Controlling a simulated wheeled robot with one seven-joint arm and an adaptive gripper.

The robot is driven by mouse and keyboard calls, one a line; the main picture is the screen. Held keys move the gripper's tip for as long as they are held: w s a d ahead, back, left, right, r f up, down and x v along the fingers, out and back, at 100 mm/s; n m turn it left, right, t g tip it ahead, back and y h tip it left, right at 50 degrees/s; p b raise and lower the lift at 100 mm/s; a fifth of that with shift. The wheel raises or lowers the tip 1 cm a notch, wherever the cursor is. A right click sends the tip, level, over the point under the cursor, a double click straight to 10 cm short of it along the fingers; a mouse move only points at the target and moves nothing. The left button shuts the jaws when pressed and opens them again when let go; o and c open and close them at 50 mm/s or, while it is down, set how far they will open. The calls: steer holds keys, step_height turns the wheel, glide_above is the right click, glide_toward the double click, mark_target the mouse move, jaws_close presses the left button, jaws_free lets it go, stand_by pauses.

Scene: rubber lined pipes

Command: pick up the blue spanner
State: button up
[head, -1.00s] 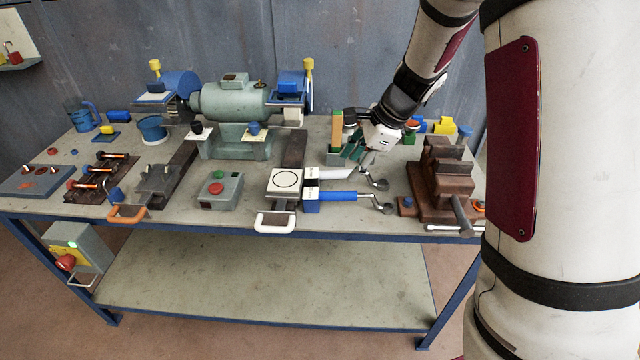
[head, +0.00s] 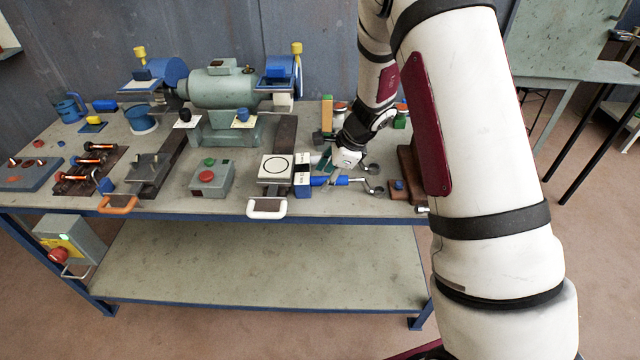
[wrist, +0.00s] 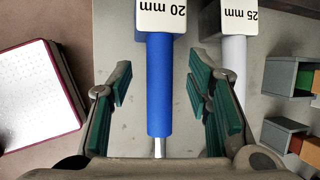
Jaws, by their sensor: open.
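The blue spanner's metal end is mostly hidden below the wrist frame.
A round-marked plate with a white handle (head: 267,208) stands just left of the spanners. A brown vise (head: 408,170) is to the right, partly behind my arm. A green bench grinder (head: 222,92) stands behind left.

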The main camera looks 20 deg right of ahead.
steer(key=shift+x, duration=1.5)
steer(key=shift+c, duration=0.2)
steer(key=shift+s, duration=0.1)
jaws_close()
